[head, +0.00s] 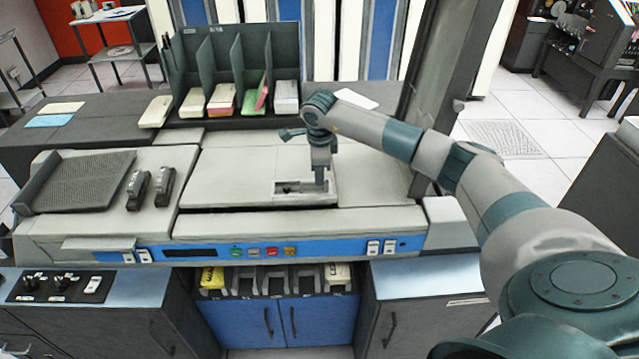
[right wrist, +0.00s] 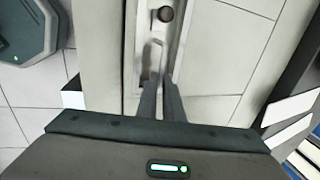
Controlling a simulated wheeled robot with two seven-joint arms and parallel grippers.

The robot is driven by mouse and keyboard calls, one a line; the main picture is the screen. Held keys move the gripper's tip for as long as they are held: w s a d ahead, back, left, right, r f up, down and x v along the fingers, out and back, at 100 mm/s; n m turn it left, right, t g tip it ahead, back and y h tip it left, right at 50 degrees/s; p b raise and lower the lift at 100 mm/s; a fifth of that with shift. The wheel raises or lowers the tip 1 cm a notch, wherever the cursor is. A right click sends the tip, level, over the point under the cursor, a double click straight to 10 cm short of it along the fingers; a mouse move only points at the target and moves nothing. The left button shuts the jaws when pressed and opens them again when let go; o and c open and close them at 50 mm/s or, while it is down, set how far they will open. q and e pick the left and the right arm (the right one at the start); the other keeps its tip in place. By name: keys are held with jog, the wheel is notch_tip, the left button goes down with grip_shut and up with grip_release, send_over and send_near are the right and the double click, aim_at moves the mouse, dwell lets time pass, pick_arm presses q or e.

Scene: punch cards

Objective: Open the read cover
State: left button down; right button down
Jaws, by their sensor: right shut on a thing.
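The read cover (head: 240,170) is a broad pale grey panel on top of the card machine. It lies flat or nearly flat, with a dark line along its front edge. A recess (head: 290,190) with a small handle is set into its front right part. My right gripper (head: 320,184) points down into this recess, its fingers shut on the handle. In the right wrist view, the two fingers (right wrist: 160,92) sit close together at the pale handle (right wrist: 154,52) inside the recess. The fingers partly hide the grip. My left gripper is in neither view.
A dark upright panel (head: 432,90) rises at the machine's right, beside my right arm. A dark rack (head: 238,70) with card stacks stands behind the cover. A ribbed tray (head: 85,180) and two black-and-grey devices (head: 152,188) sit left. Buttons line the blue front strip (head: 215,252).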

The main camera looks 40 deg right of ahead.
jog(key=w+d+r+b, duration=0.1)
jog(key=w+d+r, duration=0.1)
jog(key=r, duration=0.7)
jog(key=shift+w+d+r+b, duration=0.15)
jog(key=shift+w+d+b, duration=0.2)
jog(key=shift+w, duration=0.55)
jog(key=c, duration=1.9)
grip_release()
jog(key=shift+w+f, duration=0.15)
jog(key=shift+f, duration=0.05)
jog(key=shift+w+r, duration=0.1)
jog(key=shift+w, duration=0.15)
jog(key=s+a+r+b, duration=0.1)
jog(key=s+r+b, duration=0.2)
jog(key=r, duration=1.3)
jog(key=shift+a+r+b, duration=0.35)
jog(key=shift+r+b, duration=0.05)
jog(key=shift+b, duration=0.7)
